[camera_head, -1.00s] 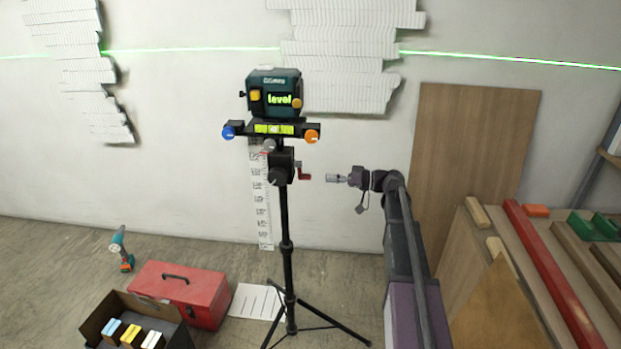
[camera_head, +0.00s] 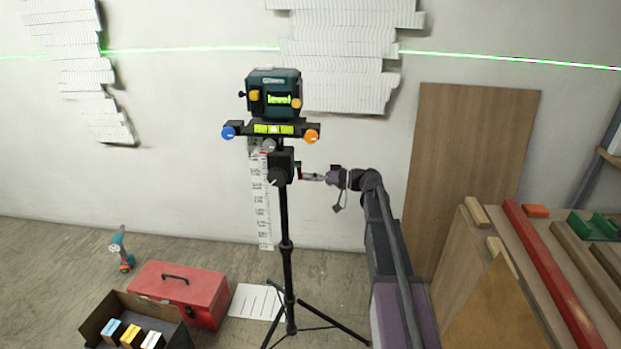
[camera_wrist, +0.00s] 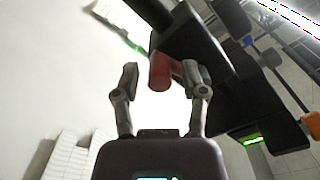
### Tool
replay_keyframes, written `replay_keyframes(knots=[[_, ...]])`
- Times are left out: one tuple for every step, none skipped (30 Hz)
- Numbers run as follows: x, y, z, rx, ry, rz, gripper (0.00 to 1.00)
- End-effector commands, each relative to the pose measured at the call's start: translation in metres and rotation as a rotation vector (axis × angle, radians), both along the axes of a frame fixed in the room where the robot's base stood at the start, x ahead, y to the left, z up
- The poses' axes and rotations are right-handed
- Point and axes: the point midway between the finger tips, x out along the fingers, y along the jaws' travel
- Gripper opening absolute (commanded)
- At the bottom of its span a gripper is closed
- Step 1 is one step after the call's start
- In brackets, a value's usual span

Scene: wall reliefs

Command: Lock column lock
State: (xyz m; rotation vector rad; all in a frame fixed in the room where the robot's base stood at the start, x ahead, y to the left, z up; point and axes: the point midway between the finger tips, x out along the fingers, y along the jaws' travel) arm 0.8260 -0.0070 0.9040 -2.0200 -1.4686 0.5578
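The tripod column (camera_head: 285,215) stands upright, with a black block (camera_head: 284,160) at its top. A red handle (camera_wrist: 160,72) sticks out from the block's right side; in the head view my gripper mostly hides it. A dark round knob (camera_head: 277,177) is on the block's front left. Which part is the column lock is not marked. My gripper (camera_head: 305,176) reaches in from the right, close to the block. In the wrist view my gripper (camera_wrist: 162,82) is open, with the red handle between its two fingers. The left finger shows a gap to the handle; contact on the right is unclear.
A green laser level (camera_head: 274,95) sits on top, above a bar with a blue knob (camera_head: 229,132) and an orange knob (camera_head: 312,136). A red toolbox (camera_head: 180,290) and an open box (camera_head: 110,322) lie left. A wood-laden bench (camera_head: 560,290) stands right.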

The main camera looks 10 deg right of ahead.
Motion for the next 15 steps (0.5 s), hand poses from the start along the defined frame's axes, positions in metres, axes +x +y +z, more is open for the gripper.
replay_keyframes(knots=[[0.0000,0.0001,0.0000,0.000,0.000,0.000,0.30],[0.0000,0.0001,0.0000,0.000,0.000,0.000,0.21],[0.0000,0.0000,0.0000,0.000,0.000,0.000,0.09],[0.0000,0.0001,0.0001,0.000,0.000,0.000,0.00],[0.0000,0.0001,0.0001,0.000,0.000,0.000,0.00],[-0.0001,0.0003,0.0001,0.001,0.000,0.001,0.00],[-0.0001,0.0003,0.0001,0.001,0.000,0.001,0.00],[-0.0001,0.0004,0.0001,0.001,0.000,0.001,0.00],[-0.0001,0.0004,0.0001,0.001,0.001,0.001,0.00],[-0.0002,0.0004,0.0000,0.001,0.002,0.001,0.00],[-0.0005,0.0006,0.0000,0.002,0.005,0.001,0.00],[-0.0009,0.0007,0.0000,0.004,0.010,0.001,0.00],[-0.0014,0.0010,-0.0002,0.006,0.017,0.001,0.00],[-0.0020,0.0012,-0.0003,0.009,0.025,0.001,0.00],[-0.0029,0.0015,-0.0005,0.014,0.042,0.001,0.00]])
